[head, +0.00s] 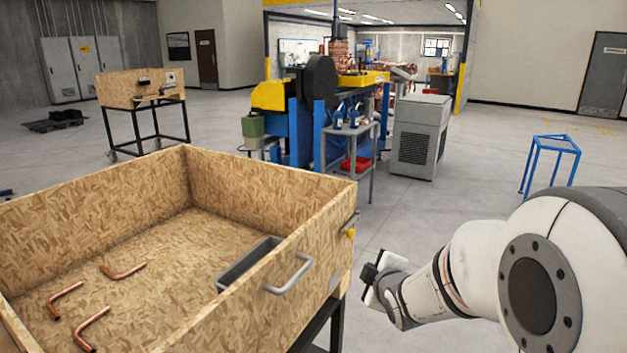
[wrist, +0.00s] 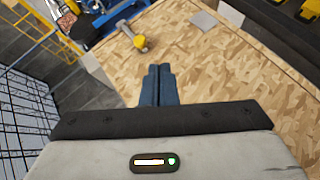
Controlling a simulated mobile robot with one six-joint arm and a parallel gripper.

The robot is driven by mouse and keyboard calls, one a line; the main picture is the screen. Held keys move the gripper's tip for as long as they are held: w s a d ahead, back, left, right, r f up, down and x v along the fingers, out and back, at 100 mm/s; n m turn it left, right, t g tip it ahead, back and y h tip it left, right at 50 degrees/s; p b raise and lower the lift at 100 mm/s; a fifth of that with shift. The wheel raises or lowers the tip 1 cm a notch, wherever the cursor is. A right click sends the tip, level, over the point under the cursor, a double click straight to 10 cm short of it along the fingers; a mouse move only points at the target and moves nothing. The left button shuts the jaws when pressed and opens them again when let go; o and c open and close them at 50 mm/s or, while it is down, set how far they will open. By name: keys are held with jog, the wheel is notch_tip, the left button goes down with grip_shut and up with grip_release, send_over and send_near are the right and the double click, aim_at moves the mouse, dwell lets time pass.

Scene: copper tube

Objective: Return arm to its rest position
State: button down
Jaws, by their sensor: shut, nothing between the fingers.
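My gripper (head: 377,277) is at the end of my white arm, in the air just right of the wooden crate (head: 270,172) in the head view. It is empty. In the wrist view its two dark fingers (wrist: 157,85) are pressed together, shut with nothing between them. Three bent copper tubes (head: 66,300) lie apart on the crate floor, toward its left side. The fingers are well clear of the tubes.
A grey tray (head: 245,262) sits inside the crate by its right wall, near a metal handle (head: 289,274). A blue and yellow machine (head: 290,100) stands behind. A blue stand frame (head: 550,150) is at right. The floor between is open.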

jog(key=s+r+m+g+p, duration=0.2)
jog(key=s+m+g, duration=0.3)
jog(key=s, duration=0.7)
jog(key=s+r+m+g+h+p, duration=0.1)
jog(key=s+r+m+g+p, duration=0.1)
jog(key=s+m+g, duration=0.3)
jog(key=s+r+m, duration=0.1)
jog(key=s+m, duration=0.3)
jog(key=s, duration=0.3)
jog(key=shift+s+a, duration=0.15)
jog(key=shift+s, duration=0.25)
